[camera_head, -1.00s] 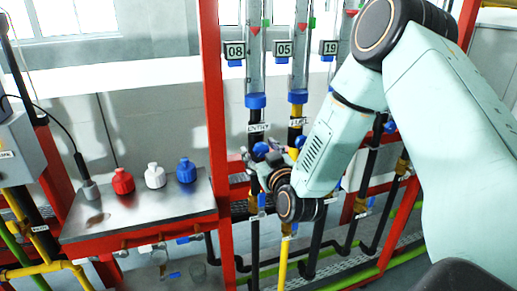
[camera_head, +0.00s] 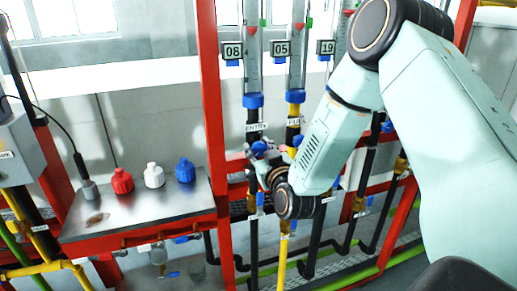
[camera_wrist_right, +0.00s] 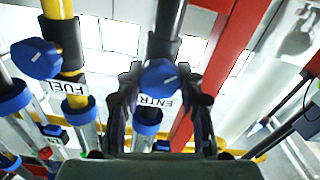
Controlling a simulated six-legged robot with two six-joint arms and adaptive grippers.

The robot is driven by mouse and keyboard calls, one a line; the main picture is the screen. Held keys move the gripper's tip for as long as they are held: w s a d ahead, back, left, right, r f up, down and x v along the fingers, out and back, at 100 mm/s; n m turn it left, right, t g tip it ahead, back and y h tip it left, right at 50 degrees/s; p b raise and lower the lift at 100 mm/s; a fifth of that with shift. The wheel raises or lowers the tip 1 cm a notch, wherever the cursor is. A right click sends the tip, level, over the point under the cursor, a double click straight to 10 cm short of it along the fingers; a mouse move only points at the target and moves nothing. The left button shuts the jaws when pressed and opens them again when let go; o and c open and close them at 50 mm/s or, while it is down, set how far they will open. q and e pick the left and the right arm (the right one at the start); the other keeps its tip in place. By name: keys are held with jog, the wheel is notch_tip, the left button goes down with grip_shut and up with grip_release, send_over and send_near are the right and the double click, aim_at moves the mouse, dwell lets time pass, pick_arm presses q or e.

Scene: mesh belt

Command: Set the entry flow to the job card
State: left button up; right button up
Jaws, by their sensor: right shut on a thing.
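The entry flow tube (camera_head: 253,55) stands at the left of the row of glass tubes, with a red float mark and a card reading 08 (camera_head: 233,50) beside it. Below it is the ENTRY label (camera_head: 257,127), which also shows upside down in the right wrist view (camera_wrist_right: 158,101). My right gripper (camera_head: 256,158) is at the blue entry knob just below the label. In the right wrist view its two dark fingers stand on either side of the blue knob (camera_wrist_right: 158,76) and are shut on it. My left gripper is not in view.
The FUEL pipe (camera_head: 294,112) with its own blue knob (camera_wrist_right: 36,58) is close beside the entry pipe. A red post (camera_head: 212,120) stands to the left. A metal shelf (camera_head: 140,212) holds red, white and blue bottles.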

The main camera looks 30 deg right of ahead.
jog(key=shift+m+b, duration=0.4)
jog(key=shift+m, duration=0.2)
jog(key=m+b, duration=0.1)
jog(key=m, duration=0.2)
jog(key=shift+m+b, duration=0.3)
jog(key=shift+m, duration=0.1)
jog(key=o, duration=1.2)
jog(key=v, duration=1.2)
jog(key=shift+d, duration=0.1)
jog(key=shift+f, duration=0.1)
